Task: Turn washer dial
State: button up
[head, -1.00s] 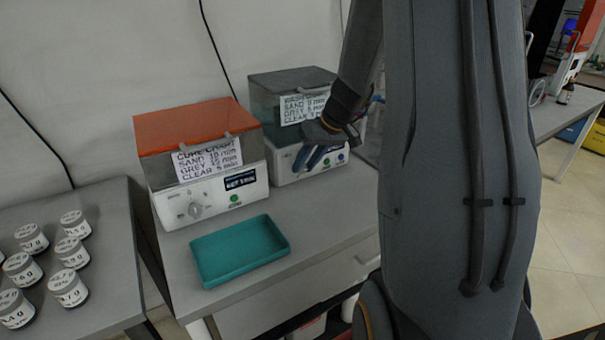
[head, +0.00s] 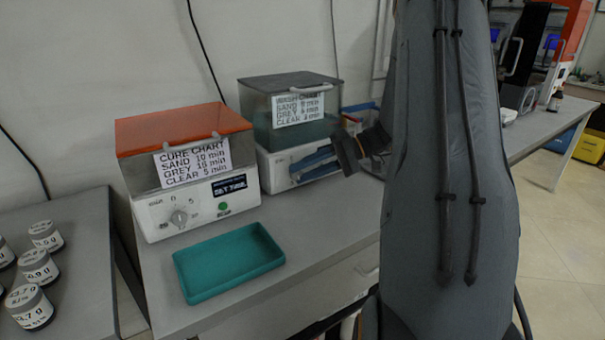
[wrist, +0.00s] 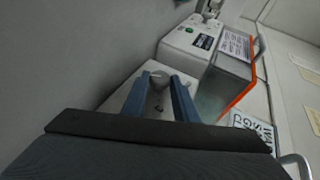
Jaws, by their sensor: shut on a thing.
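The washer (head: 285,158) is the white unit with a clear grey-lidded tank and a "WASH CHART" sign, behind and right of the curing unit. In the head view my gripper (head: 300,172) reaches in from the right across the washer's front panel. Its fingers hide the dial and most of the panel there. I cannot read the dial's setting.
The curing unit (head: 195,208) stands just left of the washer, with an orange lid, its own dial and a green button. A teal tray (head: 195,293) lies empty on the table in front. Several labelled jars (head: 40,272) stand on the left table.

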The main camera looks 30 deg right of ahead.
jog(key=shift+f+m+y+b, duration=0.2)
jog(key=shift+y+b, duration=0.05)
jog(key=shift+y, duration=0.45)
jog(key=shift+f+m+y+b, duration=0.2)
jog(key=shift+y, duration=0.5)
jog(key=shift+t, duration=0.3)
jog(key=o, duration=1)
jog(key=shift+d, duration=0.1)
jog(key=shift+b+v, duration=0.35)
jog(key=shift+v, duration=3.5)
